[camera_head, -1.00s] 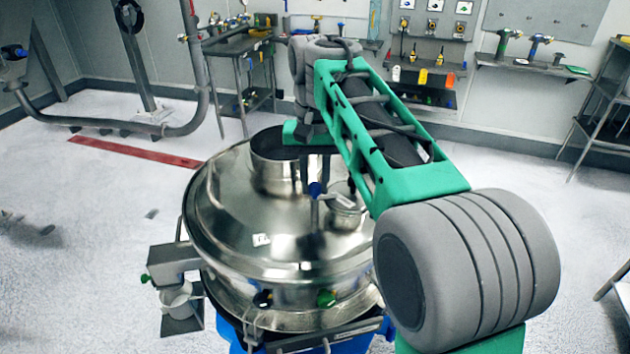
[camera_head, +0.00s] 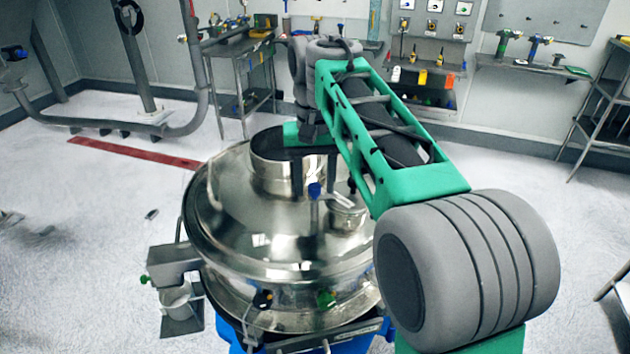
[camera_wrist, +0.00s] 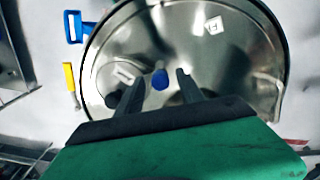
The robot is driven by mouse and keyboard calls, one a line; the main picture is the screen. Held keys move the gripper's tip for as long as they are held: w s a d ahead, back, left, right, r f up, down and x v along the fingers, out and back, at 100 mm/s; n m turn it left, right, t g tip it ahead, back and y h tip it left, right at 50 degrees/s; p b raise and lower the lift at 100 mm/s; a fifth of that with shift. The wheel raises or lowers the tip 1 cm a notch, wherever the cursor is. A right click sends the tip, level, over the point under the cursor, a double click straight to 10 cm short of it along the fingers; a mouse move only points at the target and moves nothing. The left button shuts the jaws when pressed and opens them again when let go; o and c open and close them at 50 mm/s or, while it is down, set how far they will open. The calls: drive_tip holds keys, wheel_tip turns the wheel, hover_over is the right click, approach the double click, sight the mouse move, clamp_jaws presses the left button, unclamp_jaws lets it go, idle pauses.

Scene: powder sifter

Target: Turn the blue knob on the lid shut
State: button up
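The blue knob (camera_head: 314,190) stands on the shiny metal lid (camera_head: 235,215) of the sifter, beside a small capped port (camera_head: 347,215). In the wrist view the blue knob (camera_wrist: 160,80) shows between my two dark fingers, with a gap on each side. My gripper (camera_wrist: 159,78) is open and empty, and its fingers point toward the lid. In the head view my gripper's green and black body is above and behind the knob. Its fingertips are hard to make out there, and the height between them and the knob cannot be told.
A wide metal collar (camera_head: 277,178) rises from the lid behind the knob. A metal side spout (camera_head: 172,262) sticks out at the left. In the wrist view a blue handle (camera_wrist: 73,26) and a yellow one (camera_wrist: 70,77) lie beyond the lid's edge. Open floor surrounds the sifter.

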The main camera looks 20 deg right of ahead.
sight(315, 186)
wheel_tip(315, 186, up, 7)
drive_tip(key=shift+p, duration=1.15)
drive_tip(key=shift+r, duration=0.4)
